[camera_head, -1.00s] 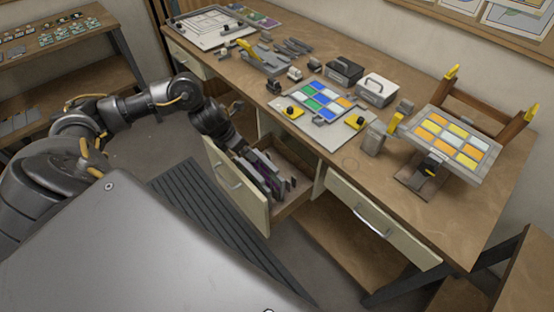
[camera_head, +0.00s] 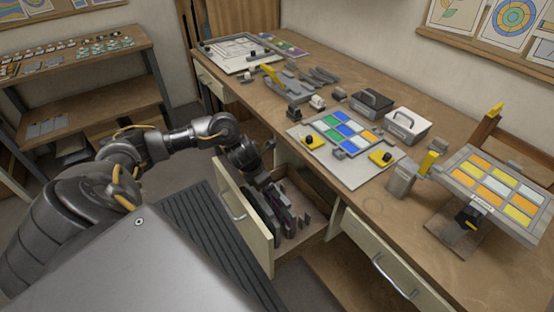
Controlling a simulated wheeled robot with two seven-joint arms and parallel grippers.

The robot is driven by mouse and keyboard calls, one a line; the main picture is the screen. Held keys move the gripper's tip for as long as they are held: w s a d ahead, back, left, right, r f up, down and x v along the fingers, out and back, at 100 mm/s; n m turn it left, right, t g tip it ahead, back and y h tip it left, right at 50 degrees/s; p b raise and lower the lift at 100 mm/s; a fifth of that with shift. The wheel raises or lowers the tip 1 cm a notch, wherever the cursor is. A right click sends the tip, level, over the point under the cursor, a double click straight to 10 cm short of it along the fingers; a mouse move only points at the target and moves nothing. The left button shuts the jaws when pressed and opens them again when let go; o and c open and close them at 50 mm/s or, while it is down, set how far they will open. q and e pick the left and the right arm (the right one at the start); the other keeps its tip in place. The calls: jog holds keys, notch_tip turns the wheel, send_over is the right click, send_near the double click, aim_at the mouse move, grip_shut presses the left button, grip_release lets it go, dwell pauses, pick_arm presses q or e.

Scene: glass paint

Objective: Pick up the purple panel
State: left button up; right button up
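An open drawer (camera_head: 244,221) under the workbench holds several thin panels standing on edge. A narrow purple panel (camera_head: 281,203) shows among dark and grey ones; most of its face is hidden. My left gripper (camera_head: 271,193) points down into the drawer, right at the panels. Its fingers are dark, small and partly hidden among them, so I cannot tell whether they are open or shut, or touch the purple panel. My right gripper is not in view.
The workbench (camera_head: 372,203) carries a coloured glass panel on a board (camera_head: 340,133), two toolboxes (camera_head: 407,124) and a tilted stand with an orange-yellow panel (camera_head: 494,190). A closed drawer (camera_head: 388,262) is at right. A shelf (camera_head: 78,95) stands at left.

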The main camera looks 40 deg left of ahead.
pick_arm(q)
jog(key=p+x, duration=0.1)
jog(key=x, duration=0.6)
jog(key=shift+a, duration=0.1)
jog(key=shift+c, duration=0.2)
grip_shut()
dwell(0.4)
